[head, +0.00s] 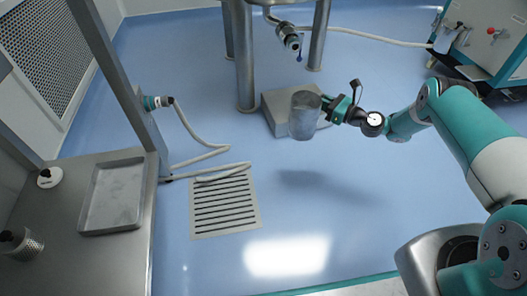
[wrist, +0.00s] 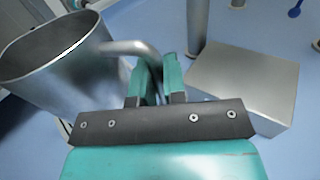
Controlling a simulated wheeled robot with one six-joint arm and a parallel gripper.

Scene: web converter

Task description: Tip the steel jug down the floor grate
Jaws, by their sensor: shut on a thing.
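The steel jug (head: 305,116) hangs upright in the air near the middle of the head view. My gripper (head: 333,108) is shut on its handle from the right. In the wrist view the jug (wrist: 60,70) is at the left, its wide mouth facing up, and the handle runs between the fingers of my gripper (wrist: 158,78). I cannot see what is inside the jug. The floor grate (head: 225,205), a pale square with dark slots, lies on the blue floor below and left of the jug. A hose crosses its far edge.
A grey box (head: 280,112) stands on the floor behind the jug and also shows in the wrist view (wrist: 245,80). A steel-legged stand (head: 245,60) is behind it. A bench with a shallow tray (head: 112,196) is at the left. A pale hose (head: 205,153) lies beside the grate. The floor right of the grate is clear.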

